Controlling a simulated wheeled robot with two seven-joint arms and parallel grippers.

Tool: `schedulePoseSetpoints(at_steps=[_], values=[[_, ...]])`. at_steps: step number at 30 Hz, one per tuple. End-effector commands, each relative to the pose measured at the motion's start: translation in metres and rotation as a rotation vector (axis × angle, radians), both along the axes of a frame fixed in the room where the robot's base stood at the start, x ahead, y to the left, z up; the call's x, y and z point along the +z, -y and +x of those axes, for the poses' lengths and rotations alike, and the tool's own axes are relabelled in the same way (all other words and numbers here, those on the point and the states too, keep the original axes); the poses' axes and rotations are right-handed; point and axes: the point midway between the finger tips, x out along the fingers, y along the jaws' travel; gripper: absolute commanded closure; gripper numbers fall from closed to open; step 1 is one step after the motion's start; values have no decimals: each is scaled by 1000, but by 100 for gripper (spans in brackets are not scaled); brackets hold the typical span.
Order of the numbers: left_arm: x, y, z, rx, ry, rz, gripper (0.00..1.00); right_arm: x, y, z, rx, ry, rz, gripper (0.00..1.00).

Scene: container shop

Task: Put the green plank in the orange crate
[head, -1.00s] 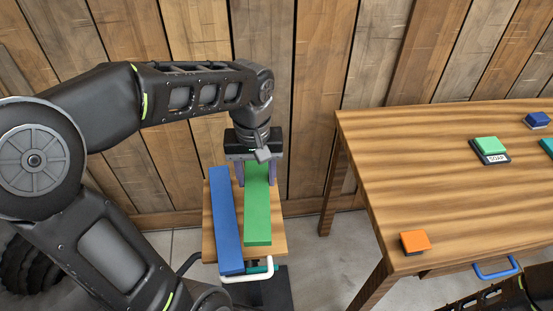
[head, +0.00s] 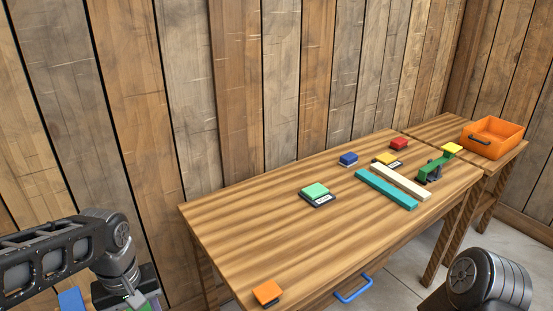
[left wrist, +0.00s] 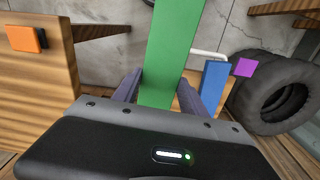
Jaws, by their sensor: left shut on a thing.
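The green plank (left wrist: 172,45) fills the upper middle of the left wrist view. My left gripper (left wrist: 158,92) is shut on it, one finger on each side. In the head view only a sliver of the green plank (head: 146,306) shows at the bottom edge, below my left gripper (head: 126,296). The orange crate (head: 507,147) stands at the far right on a second wooden table, open side up, with a dark handle on its front. I see no plank in it. My right gripper is not in view.
A blue plank (head: 72,300) lies beside the green one. The long wooden table (head: 240,220) holds an orange block (head: 268,290), teal plank (head: 386,189), cream plank (head: 401,182) and several small blocks. A tyre (left wrist: 285,98) shows in the wrist view.

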Motion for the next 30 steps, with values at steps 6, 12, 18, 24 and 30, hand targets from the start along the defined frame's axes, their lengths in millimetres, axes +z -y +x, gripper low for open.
schedulePoseSetpoints(at_steps=[6, 12, 18, 24, 30], values=[[-27, 12, 14, -76, -4, -1, 100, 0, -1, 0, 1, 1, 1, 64], [-59, 26, 32, -166, -6, -2, 100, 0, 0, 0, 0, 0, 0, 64], [-103, 45, 56, -290, -7, -3, 100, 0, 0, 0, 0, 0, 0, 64], [-161, 70, 88, -453, -7, -2, 100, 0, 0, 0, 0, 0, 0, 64], [-205, 88, 114, -579, -2, 0, 100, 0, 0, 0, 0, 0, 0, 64]])
